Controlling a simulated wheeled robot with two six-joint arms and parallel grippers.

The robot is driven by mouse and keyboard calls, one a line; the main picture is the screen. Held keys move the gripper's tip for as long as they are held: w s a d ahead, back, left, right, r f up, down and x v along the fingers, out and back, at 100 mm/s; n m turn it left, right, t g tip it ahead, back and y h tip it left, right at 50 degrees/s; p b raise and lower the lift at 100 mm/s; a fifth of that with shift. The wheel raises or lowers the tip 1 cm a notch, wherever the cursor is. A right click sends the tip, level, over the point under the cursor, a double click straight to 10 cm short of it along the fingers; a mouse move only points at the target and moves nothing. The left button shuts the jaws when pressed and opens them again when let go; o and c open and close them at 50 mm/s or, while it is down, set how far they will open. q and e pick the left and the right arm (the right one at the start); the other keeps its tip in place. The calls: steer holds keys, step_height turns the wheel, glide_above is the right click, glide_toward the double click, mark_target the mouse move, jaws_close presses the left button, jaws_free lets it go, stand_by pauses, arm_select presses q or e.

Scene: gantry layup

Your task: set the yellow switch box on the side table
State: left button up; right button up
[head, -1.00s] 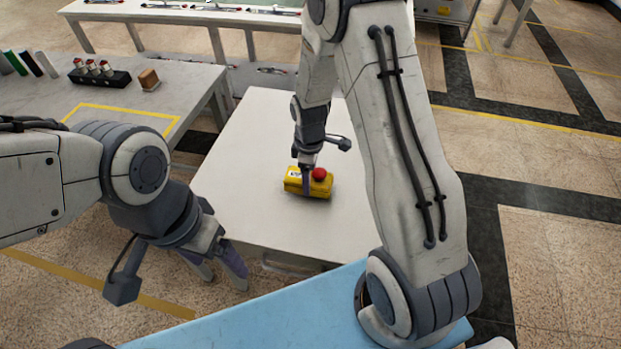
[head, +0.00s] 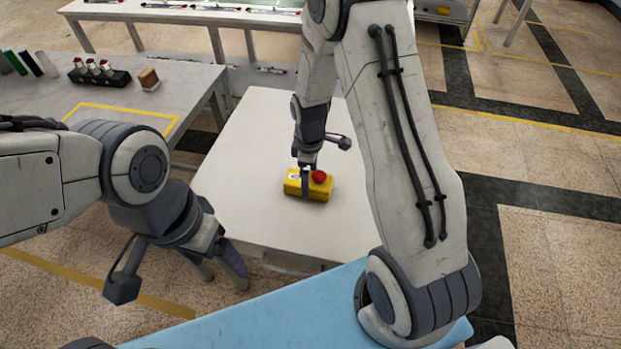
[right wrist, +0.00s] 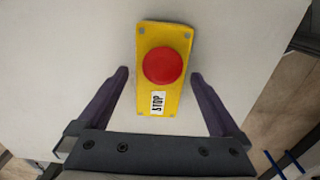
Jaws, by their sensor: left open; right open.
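My left gripper (head: 222,272) is open and empty, low at the left in front of the table.
A grey bench (head: 180,85) with a yellow taped outline stands at the left, holding a black block with several knobs (head: 100,72) and a brown block (head: 149,79). A light blue surface (head: 270,315) lies in front. The side table is otherwise clear.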

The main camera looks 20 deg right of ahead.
step_height(320, 180, up, 10)
steer(key=r, duration=0.1)
steer(key=s+a+r+m, duration=0.2)
steer(key=s+a+r, duration=0.4)
steer(key=s+a, duration=0.45)
steer(key=s+a+r+m, duration=0.1)
steer(key=s, duration=0.5)
steer(key=s+a+r+m+y, duration=0.1)
steer(key=s+a+r, duration=0.1)
steer(key=s, duration=0.5)
steer(key=shift+s+a, duration=0.15)
steer(key=shift+a, duration=0.15)
step_height(320, 180, up, 5)
steer(key=p, duration=0.5)
steer(key=shift+f, duration=0.1)
